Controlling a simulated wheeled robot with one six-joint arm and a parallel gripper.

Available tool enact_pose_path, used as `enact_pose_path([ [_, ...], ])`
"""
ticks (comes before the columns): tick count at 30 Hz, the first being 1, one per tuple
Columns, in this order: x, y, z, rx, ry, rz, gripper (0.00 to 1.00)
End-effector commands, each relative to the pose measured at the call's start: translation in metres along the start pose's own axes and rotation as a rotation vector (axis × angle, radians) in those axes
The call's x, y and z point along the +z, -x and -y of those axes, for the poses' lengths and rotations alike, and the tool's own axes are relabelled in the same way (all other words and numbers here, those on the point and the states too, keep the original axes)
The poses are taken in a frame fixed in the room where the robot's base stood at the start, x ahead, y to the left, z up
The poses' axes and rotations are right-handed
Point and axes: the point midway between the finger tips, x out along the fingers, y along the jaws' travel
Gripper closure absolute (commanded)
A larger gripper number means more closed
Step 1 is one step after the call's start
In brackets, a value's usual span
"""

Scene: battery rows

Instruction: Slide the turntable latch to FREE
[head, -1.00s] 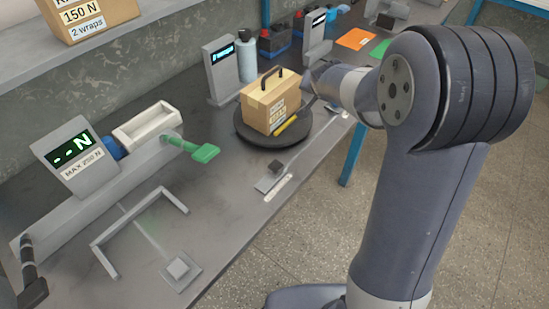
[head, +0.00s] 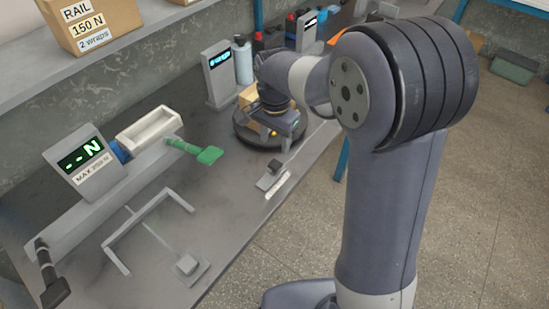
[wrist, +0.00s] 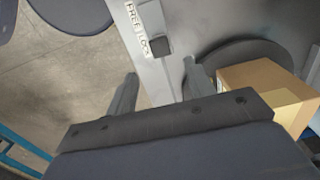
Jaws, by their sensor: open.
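The turntable latch is a dark square knob (head: 274,167) on a slide at the table's front edge. In the wrist view the knob (wrist: 160,46) sits beside the LOCK end of a white FREE/LOCK label (wrist: 138,28). My gripper (wrist: 160,68) is open and empty, with its fingers apart on either side of the knob's line in the wrist view and not touching it. In the head view my gripper (head: 283,133) is over the front of the dark round turntable (head: 242,130), beyond the latch. A cardboard box (head: 249,96) on the turntable is partly hidden by my arm.
A force gauge (head: 84,156) with a white tray (head: 149,129) and green lever (head: 208,155) stands to the left. A display post (head: 220,72) and grey bottle (head: 243,62) stand behind the turntable.

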Motion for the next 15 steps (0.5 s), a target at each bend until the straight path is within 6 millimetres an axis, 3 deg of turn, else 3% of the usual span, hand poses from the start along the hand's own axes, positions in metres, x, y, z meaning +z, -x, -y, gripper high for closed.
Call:
enact_pose_path([
  [7,0.0,-0.05,-0.001,0.005,0.0,0.002,0.49],
  [15,-0.001,-0.079,0.0,0.001,0.0,-0.001,0.49],
])
